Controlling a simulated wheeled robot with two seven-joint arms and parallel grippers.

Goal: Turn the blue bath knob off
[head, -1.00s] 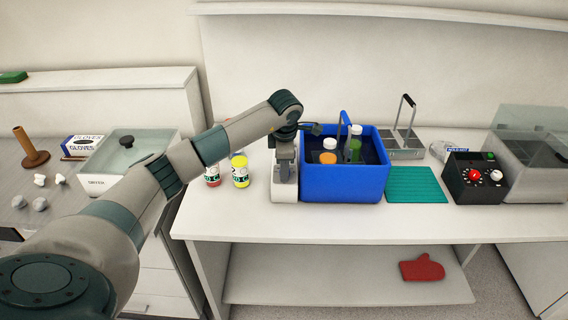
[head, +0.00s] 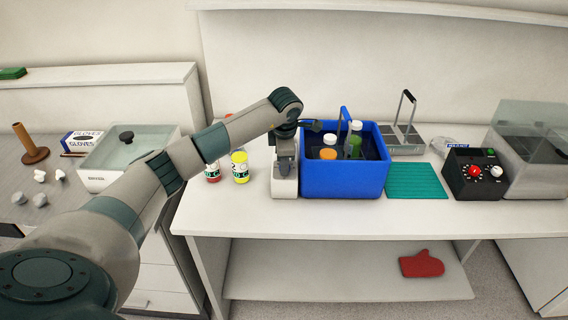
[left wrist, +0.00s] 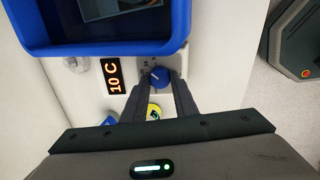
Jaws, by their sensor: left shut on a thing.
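The blue bath (head: 345,182) stands on the bench, with a white control panel on its left side. The blue bath knob (left wrist: 158,76) is on that panel in the left wrist view, with a light pointer line and small marks around it. A lit orange display (left wrist: 113,76) beside it reads 10 C. My left gripper (left wrist: 156,84) is shut on the knob, one finger on each side. In the head view my left gripper (head: 285,168) is over the panel and hides the knob. My right gripper is not in view.
Bottles with yellow (head: 239,168) and red (head: 212,172) labels stand left of the panel. Bottles (head: 328,148) stand inside the bath. To the right are a grey caddy (head: 405,140), a teal mat (head: 416,181) and a black control box (head: 474,178).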

